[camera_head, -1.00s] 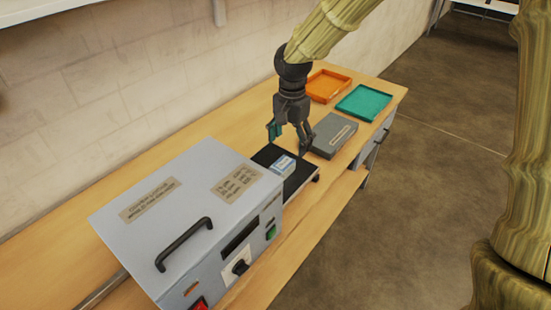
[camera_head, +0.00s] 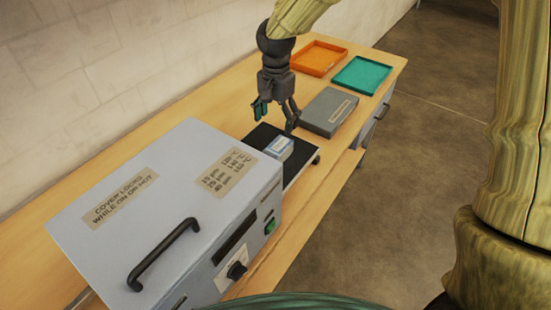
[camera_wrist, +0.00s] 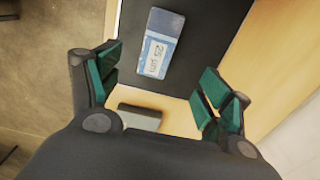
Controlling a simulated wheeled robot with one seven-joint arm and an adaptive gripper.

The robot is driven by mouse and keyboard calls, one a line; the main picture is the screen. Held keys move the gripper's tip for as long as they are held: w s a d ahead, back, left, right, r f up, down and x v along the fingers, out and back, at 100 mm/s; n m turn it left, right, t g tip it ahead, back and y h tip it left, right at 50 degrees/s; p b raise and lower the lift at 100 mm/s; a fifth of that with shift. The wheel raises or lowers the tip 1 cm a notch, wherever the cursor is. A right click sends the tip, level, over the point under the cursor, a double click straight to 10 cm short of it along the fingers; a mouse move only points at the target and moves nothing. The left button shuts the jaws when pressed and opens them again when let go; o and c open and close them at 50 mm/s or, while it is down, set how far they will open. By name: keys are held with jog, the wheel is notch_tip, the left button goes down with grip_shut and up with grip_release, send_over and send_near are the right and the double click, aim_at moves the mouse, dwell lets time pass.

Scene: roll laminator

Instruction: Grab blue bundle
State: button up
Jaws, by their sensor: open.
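The blue bundle (camera_head: 279,148), a small block with a pale label, lies on the black feed tray (camera_head: 262,137) in front of the laminator. In the wrist view the bundle (camera_wrist: 161,42) lies flat on the black surface, ahead of the fingertips and roughly centred between them. Its label shows "25". My gripper (camera_head: 275,115) is open and empty, above the tray's far end and a little beyond the bundle. In the wrist view my gripper (camera_wrist: 160,82) shows its green finger pads spread wide, with nothing between them touching.
The grey laminator (camera_head: 165,210) with a black handle stands close to the bundle. A grey box (camera_head: 328,111) sits beyond the tray. An orange tray (camera_head: 318,58) and a teal tray (camera_head: 362,75) lie at the bench's far end. A wall runs along the left.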

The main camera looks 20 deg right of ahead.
aim_at(277, 147)
jog(key=shift+s+f+b, duration=0.2)
jog(key=shift+f+b, duration=0.25)
jog(key=shift+f, duration=0.5)
jog(key=shift+f+p, duration=0.8)
jog(key=shift+f, duration=1.85)
jog(key=shift+s+f+p, duration=0.1)
jog(key=shift+f+p, duration=0.6)
jog(key=shift+f, duration=0.05)
jog(key=shift+f+p, duration=0.8)
jog(key=shift+f, duration=1.1)
jog(key=shift+c, duration=0.2)
jog(key=c, duration=1.3)
